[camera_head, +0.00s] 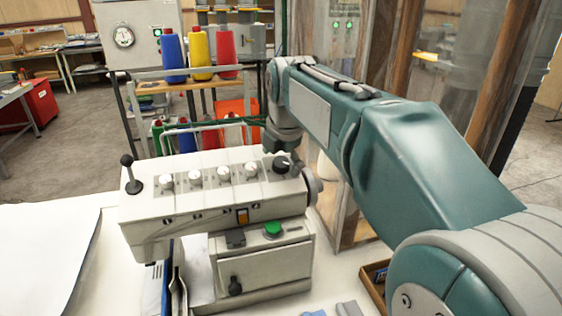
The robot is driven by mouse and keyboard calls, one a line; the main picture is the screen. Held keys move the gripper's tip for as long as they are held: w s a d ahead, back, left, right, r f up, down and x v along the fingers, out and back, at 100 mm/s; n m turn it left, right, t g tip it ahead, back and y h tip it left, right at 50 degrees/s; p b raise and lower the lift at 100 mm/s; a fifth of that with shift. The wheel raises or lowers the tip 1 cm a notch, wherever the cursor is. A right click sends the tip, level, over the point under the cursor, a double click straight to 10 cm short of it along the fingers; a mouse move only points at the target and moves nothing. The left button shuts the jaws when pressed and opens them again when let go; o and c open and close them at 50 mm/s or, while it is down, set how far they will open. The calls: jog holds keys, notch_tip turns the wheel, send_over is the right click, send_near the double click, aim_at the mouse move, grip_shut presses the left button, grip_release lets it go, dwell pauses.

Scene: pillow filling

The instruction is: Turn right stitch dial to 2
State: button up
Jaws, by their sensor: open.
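The sewing machine (215,205) stands on the white table, with a row of dials along its top. Several pale knobs (223,172) sit on square plates. My arm reaches in from the right and bends down over that end. My gripper (291,158) is small in view, open, right at the dark dial. I cannot tell whether the fingers touch it or stand around it. The dial's markings are too small to read.
A black-knobbed lever (131,175) rises at the machine's left end. A green button (273,229) is on its lower front. A rack with blue, yellow and red thread spools (200,55) stands behind. White fabric (45,250) covers the table at left.

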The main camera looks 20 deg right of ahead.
aim_at(281, 162)
jog(key=shift+v, duration=2)
jog(key=shift+f, duration=0.1)
jog(key=m, duration=0.4)
jog(key=shift+s+r+m, duration=0.1)
jog(key=shift+r+m, duration=0.25)
jog(key=shift+m, duration=0.05)
jog(key=m, duration=0.3)
jog(key=shift+r+m, duration=0.2)
jog(key=shift+m, duration=0.1)
jog(key=shift+x, duration=2.8)
jog(key=shift+s, duration=0.1)
jog(key=c, duration=1)
jog(key=shift+f, duration=0.1)
